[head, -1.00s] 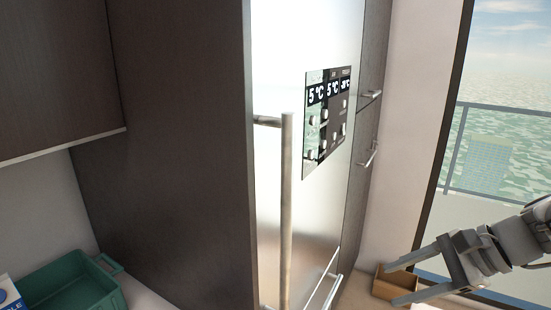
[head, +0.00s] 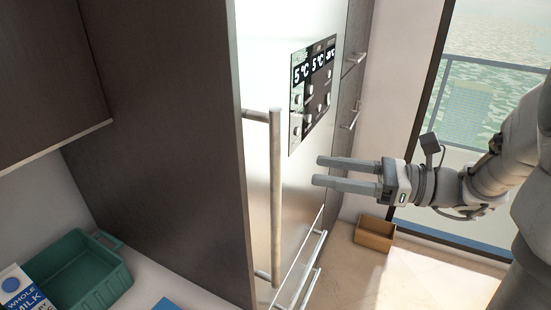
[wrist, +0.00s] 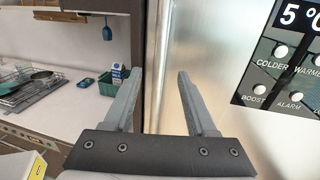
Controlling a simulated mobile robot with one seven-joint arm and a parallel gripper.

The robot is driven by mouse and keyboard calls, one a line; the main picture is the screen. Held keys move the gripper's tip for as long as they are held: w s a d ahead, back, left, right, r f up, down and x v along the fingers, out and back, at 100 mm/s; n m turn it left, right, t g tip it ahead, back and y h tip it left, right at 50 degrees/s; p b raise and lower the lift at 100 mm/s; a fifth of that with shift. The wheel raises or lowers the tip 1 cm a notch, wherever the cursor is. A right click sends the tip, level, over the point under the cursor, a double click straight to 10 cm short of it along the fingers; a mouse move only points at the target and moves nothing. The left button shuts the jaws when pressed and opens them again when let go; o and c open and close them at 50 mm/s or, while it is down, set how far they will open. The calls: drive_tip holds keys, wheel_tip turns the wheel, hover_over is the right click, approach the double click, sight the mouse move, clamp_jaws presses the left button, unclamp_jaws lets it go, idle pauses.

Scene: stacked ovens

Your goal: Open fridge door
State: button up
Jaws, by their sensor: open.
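The fridge door (head: 262,72) is a tall silver panel set in a dark wood cabinet, and it looks closed. Its long vertical bar handle (head: 276,195) runs along the door's left side. A control panel (head: 314,92) with temperature displays is on the door and also shows in the wrist view (wrist: 290,62). My gripper (head: 320,173) is open and empty, to the right of the handle and apart from it, fingers pointing left.
A green crate (head: 80,272) and a milk carton (head: 22,292) stand on the counter at left. Lower horizontal bar handles (head: 312,262) sit below the door. A brown box (head: 375,234) lies on the floor by the window. Floor at lower right is clear.

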sight(276, 164)
drive_tip(key=p+x, duration=0.1)
drive_tip(key=x, duration=0.8)
drive_tip(key=shift+w+a, duration=0.1)
drive_tip(key=shift+a, duration=0.3)
drive_tip(key=shift+c, duration=0.4)
clamp_jaws()
idle(0.4)
